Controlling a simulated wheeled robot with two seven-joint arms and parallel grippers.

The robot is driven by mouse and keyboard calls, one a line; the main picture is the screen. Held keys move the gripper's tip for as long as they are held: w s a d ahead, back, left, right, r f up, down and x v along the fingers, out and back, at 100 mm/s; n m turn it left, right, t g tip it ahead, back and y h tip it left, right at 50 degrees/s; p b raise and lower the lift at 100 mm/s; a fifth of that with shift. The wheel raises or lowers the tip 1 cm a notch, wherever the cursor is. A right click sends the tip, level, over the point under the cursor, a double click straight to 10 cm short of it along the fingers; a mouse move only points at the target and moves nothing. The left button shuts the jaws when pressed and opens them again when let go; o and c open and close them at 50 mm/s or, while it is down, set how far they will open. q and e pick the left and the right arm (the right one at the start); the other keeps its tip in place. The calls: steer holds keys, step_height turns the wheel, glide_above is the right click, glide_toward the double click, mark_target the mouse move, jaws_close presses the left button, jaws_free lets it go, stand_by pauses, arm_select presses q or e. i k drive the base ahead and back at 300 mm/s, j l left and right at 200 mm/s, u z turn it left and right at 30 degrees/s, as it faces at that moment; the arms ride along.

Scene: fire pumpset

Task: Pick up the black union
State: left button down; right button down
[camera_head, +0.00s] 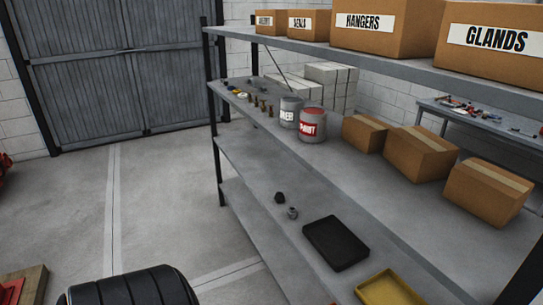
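A small black fitting (279,197), which looks like the black union, sits on the shelf below the one with the cans, near its front edge. Just right and nearer lies a small grey metal fitting (292,212). The two look close but apart. A flat black tray (336,243) lies further right on the same shelf, with nothing visible in it. A yellow tray (390,288) is beyond it at the bottom edge, partly cut off. Neither of my grippers is in view.
The shelf above holds a grey can (291,112), a red-labelled paint can (312,125), several small brass parts and cardboard boxes (422,153). Labelled boxes (487,38) stand on the top shelf. The shelf uprights and board edges are obstacles. Open floor (165,190) lies left.

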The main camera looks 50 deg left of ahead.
mark_target(279, 198)
steer(key=u, duration=1.65)
steer(key=i+j+z, duration=0.15)
steer(key=z, duration=1.05)
steer(key=i+j+z, duration=0.1)
steer(key=j+z, duration=0.3)
steer(key=j, duration=0.35)
steer(key=j+z, duration=0.4)
steer(key=j, duration=0.4)
steer(key=j+z, duration=0.4)
steer(key=j, duration=0.35)
steer(key=k, duration=0.05)
